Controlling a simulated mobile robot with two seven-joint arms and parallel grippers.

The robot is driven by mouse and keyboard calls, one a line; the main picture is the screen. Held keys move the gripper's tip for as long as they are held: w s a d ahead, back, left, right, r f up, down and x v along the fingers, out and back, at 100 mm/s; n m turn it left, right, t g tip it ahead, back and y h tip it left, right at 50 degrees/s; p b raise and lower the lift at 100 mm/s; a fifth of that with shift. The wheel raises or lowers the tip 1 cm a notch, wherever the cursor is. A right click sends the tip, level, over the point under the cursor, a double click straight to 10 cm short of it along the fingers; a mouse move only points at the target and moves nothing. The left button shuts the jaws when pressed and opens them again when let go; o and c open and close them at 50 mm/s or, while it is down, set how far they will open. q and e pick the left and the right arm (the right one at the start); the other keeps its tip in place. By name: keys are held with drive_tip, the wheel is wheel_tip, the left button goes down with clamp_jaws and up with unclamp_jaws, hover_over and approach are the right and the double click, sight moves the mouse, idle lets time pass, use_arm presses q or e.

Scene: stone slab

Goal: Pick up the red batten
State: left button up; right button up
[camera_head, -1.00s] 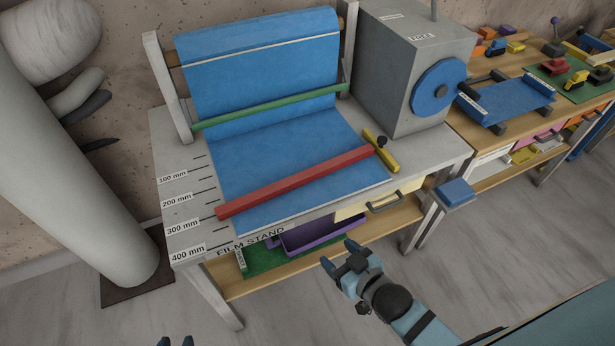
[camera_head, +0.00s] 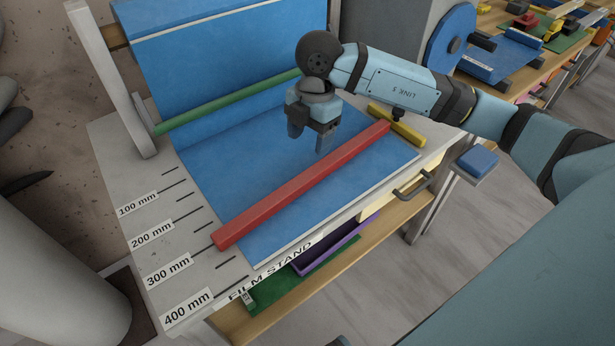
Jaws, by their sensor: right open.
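The red batten (camera_head: 300,188) is a long red bar lying diagonally across the blue film sheet (camera_head: 225,160) on the film stand. Its left end is by the 300 mm mark and its right end is near a yellow bar. My right gripper (camera_head: 309,143) is above the sheet, just behind the batten's middle to right part, fingers pointing down. It is open, empty and apart from the batten. My left gripper is not clearly visible; only a small dark tip shows at the bottom edge.
A green bar (camera_head: 225,103) crosses the film behind the batten. The yellow bar (camera_head: 398,125) with a black knob lies at the batten's right end. A blue pad (camera_head: 478,160) sticks out at the right. A grey machine with a blue disc (camera_head: 452,45) stands behind my right arm.

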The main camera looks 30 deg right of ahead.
sight(315, 170)
drive_tip(key=shift+m+h, duration=0.6)
drive_tip(key=shift+h, duration=0.2)
drive_tip(key=f, duration=0.4)
drive_tip(key=d+f, duration=0.1)
drive_tip(key=f, duration=0.3)
drive_tip(key=w+d+f+b, duration=0.1)
drive_tip(key=f, duration=0.4)
drive_tip(key=shift+w+d, duration=0.1)
drive_tip(key=shift+d, duration=0.05)
drive_tip(key=shift+r, duration=0.1)
drive_tip(key=c, duration=1.2)
